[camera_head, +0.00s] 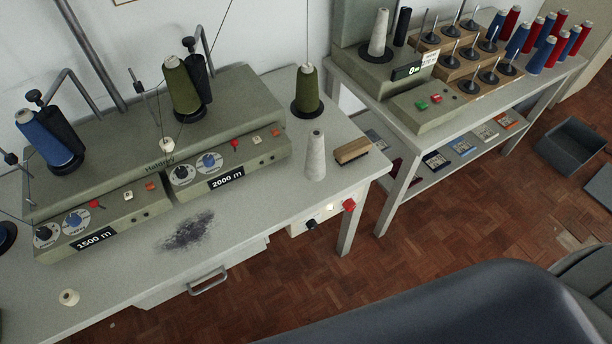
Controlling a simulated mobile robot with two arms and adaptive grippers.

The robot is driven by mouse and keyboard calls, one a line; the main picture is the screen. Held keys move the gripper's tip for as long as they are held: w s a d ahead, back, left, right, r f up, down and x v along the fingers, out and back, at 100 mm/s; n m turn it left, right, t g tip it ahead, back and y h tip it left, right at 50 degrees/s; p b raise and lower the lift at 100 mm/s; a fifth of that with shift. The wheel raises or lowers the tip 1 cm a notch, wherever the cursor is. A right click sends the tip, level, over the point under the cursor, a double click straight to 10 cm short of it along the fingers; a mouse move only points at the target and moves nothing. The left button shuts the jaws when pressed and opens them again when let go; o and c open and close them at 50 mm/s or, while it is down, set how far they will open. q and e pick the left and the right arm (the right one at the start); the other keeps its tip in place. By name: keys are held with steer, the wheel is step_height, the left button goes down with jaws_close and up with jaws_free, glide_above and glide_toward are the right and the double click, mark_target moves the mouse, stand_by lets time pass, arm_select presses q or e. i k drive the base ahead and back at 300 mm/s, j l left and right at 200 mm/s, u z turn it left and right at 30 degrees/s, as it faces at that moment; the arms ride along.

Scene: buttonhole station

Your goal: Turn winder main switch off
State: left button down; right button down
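The winder (160,160) is a long grey-green machine on the left table, with two control panels labelled 1500 m (95,240) and 2000 m (227,182). Below the table top, at its right front corner, a small pale box carries a black knob (311,223), a lit whitish lamp (330,208) and a red knob (349,204). I cannot read any marking that tells which of these is the main switch, or its position. Neither of my grippers is in view.
The left table (250,215) also holds a grey cone (315,155), a brush (352,150), a green cone (307,90) and a dark smudge. A second table (470,110) with thread racks stands at right. A grey bin (572,147) is on the parquet floor.

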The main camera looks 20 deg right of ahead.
mark_target(349, 205)
steer(key=z, duration=1)
